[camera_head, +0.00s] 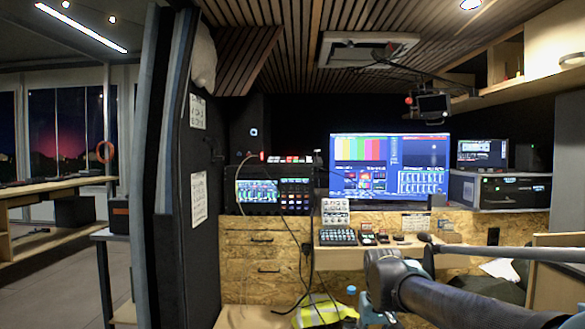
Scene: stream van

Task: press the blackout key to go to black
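A blackout key cannot be singled out at this size. A small panel with red and white lit keys (290,159) sits on top of the equipment rack at the left of the desk. A grid of dark, reddish and bluish keys (296,196) is on the rack front below it. A low control board (337,237) with rows of pale keys lies on the desk, in front of the monitor. My gripper (374,318) is low at the bottom, in front of the desk and apart from these panels. Its fingers are largely hidden or cut off, so its opening does not show.
A large monitor (390,165) with colour bars stands behind the wooden desk (375,258). Cables hang in front of the rack. A microphone boom (510,253) crosses the right side above my arm. A yellow vest (322,313) lies low under the desk. A dark partition (200,250) bounds the left.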

